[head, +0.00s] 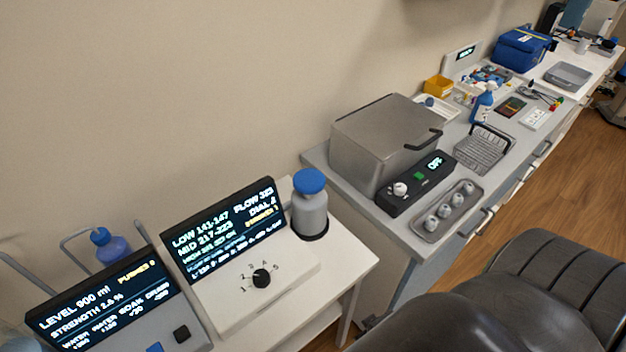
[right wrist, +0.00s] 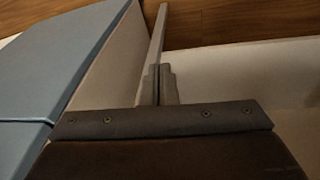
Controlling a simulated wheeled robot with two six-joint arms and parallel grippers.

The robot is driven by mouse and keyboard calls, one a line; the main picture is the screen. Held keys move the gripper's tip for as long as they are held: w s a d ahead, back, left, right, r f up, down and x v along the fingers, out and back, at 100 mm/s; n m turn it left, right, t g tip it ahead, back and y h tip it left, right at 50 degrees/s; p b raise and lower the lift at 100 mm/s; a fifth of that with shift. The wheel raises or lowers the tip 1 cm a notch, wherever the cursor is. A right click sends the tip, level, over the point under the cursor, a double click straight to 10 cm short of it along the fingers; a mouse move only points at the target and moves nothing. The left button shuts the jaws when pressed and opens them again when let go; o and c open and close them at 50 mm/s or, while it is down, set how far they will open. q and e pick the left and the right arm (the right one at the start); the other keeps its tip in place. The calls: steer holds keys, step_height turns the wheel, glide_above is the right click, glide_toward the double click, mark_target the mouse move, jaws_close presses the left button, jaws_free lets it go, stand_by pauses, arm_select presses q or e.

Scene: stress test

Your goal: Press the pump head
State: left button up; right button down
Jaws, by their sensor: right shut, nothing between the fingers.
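No part is plainly a pump head. A blue bottle (head: 482,106) with a narrow top stands on the far counter. A grey bottle with a blue cap (head: 310,181) stands upright in a dark round base beside the middle display. A purple-blue bottle with a blue top (head: 101,236) stands behind the left display, partly hidden by it. My right gripper (right wrist: 158,84) shows only in the right wrist view, shut and empty, with no bottle near it there. My left gripper is in neither view.
The middle display (head: 232,228) has a dial in front, and the left display (head: 105,305) has buttons. A metal box (head: 375,137), a control unit (head: 418,184), a tray (head: 432,228) and a wire basket (head: 483,152) occupy the counter.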

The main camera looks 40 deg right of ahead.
steer(key=w+r+t+y, duration=0.1)
steer(key=w+r+t, duration=0.3)
steer(key=r, duration=0.9)
steer(key=w+d+r+n+t, duration=0.1)
steer(key=w+r+t, duration=0.3)
steer(key=w+r, duration=0.4)
steer(key=w+r+n+t+y, duration=0.1)
steer(key=w+r+t, duration=0.4)
steer(key=r, duration=1.5)
steer(key=shift+w+d+y, duration=0.15)
steer(key=shift+w+y, duration=0.15)
steer(key=shift+w, duration=0.15)
steer(key=shift+w, duration=0.1)
steer(key=p, duration=0.1)
glide_above(315, 186)
steer(key=shift+s+f, duration=0.35)
steer(key=shift+f, duration=0.55)
steer(key=f, duration=0.3)
steer(key=shift+w+f, duration=0.1)
steer(key=shift+w, duration=0.3)
steer(key=shift+f, duration=0.55)
steer(key=shift+f, duration=0.1)
